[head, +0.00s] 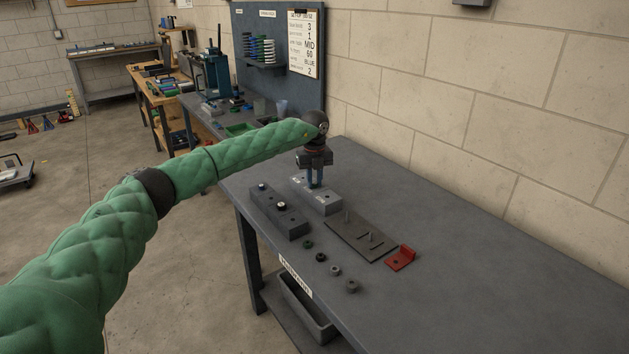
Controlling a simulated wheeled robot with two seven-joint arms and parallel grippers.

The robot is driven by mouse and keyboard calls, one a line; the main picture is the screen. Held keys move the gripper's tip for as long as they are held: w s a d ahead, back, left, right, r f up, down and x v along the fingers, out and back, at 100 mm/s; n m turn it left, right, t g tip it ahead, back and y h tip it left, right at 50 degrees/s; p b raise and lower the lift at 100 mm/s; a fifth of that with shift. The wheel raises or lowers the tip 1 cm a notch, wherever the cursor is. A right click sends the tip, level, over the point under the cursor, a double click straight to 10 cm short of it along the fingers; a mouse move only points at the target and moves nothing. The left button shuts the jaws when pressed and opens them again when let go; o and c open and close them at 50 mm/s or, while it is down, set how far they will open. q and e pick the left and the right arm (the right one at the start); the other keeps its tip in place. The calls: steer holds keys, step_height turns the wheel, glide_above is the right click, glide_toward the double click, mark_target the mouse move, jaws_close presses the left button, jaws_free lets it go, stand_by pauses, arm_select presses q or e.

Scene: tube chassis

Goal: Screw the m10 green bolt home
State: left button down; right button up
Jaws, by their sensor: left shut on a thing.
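My left gripper (315,186) points straight down over the far grey block (325,203). Its blue fingers are shut, with the tips at or just above the block's top. What they hold is hidden between them; from its place it is likely the green bolt, but no green shows. I cannot tell how deep it sits. My right gripper is not in view.
A longer grey block (279,216) with two pale-topped pieces stands to the left. The bench's right side is clear.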

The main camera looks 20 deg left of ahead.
arm_select(q)
steer(key=shift+w+a+m+b, duration=0.1)
steer(key=shift+m+b, duration=0.25)
steer(key=shift+m, duration=0.55)
steer(key=c, duration=1.7)
jaws_free()
steer(key=shift+m, duration=0.4)
steer(key=o, duration=0.5)
steer(key=shift+s+a, duration=0.1)
steer(key=shift+s, duration=0.15)
steer(key=shift+c, duration=0.2)
steer(key=shift+f, duration=0.1)
